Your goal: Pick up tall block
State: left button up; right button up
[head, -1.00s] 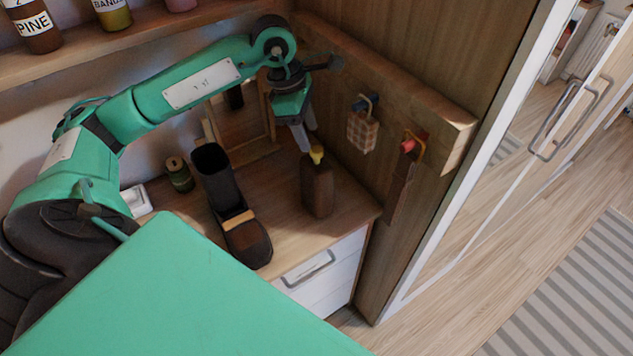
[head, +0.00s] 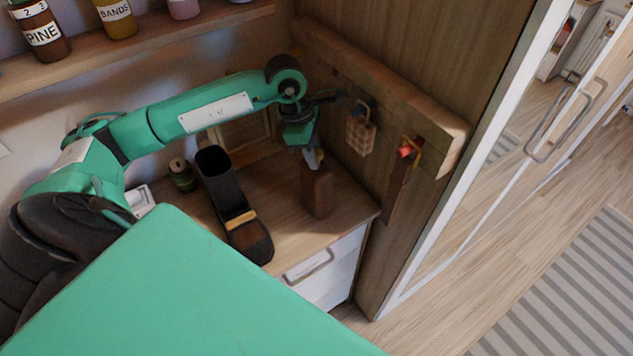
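A tall dark brown block (head: 317,191) stands upright on the wooden top of the drawer unit (head: 338,221), near its right end. My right gripper is not in view.
A checkered pad (head: 360,135) and a red-topped hanging item (head: 405,152) hang on the right wall board. Bottles line the shelf (head: 150,45) above.

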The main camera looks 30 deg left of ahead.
pick_arm(q)
grip_shut()
jog(key=shift+r, duration=0.15)
